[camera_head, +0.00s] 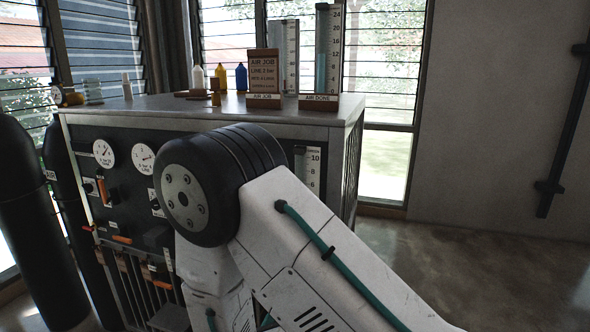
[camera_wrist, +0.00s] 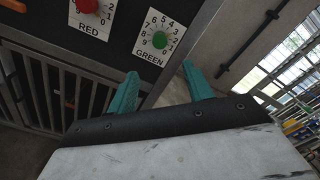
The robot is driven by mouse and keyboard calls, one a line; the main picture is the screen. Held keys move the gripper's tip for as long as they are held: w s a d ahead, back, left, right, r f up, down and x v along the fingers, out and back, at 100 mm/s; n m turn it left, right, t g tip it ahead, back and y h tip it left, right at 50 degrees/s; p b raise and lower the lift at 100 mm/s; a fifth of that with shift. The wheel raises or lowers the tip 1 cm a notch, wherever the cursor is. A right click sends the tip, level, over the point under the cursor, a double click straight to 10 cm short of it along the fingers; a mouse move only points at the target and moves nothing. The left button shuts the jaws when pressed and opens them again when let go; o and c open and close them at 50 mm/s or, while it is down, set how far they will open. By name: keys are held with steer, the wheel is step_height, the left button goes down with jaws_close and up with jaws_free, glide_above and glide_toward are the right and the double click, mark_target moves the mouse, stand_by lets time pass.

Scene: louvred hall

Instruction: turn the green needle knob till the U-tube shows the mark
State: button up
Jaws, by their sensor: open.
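The green needle knob (camera_wrist: 159,40) shows in the wrist view on a white dial plate with numbers and the word GREEN, on the dark panel. My gripper (camera_wrist: 160,79) is open and empty, its two teal fingers apart, pointing at the panel just below the green dial. The knob lies beyond the fingertips, apart from them. In the head view my arm hides the knob and my gripper. A U-tube scale (camera_head: 311,170) shows partly behind my arm, with 10 and 8 readable; its liquid level and mark cannot be made out.
A red knob (camera_wrist: 87,5) sits left of the green one. The cabinet top (camera_head: 140,108) holds bottles, an AIR JOB sign (camera_head: 264,70) and tall scale tubes (camera_head: 328,50). Dark cylinders (camera_head: 35,220) stand at left. Floor (camera_head: 450,260) at right is clear.

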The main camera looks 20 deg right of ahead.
steer(key=w+d+m, duration=0.8)
steer(key=w, duration=0.4)
steer(key=shift+d, duration=0.35)
jaws_close()
stand_by(0.4)
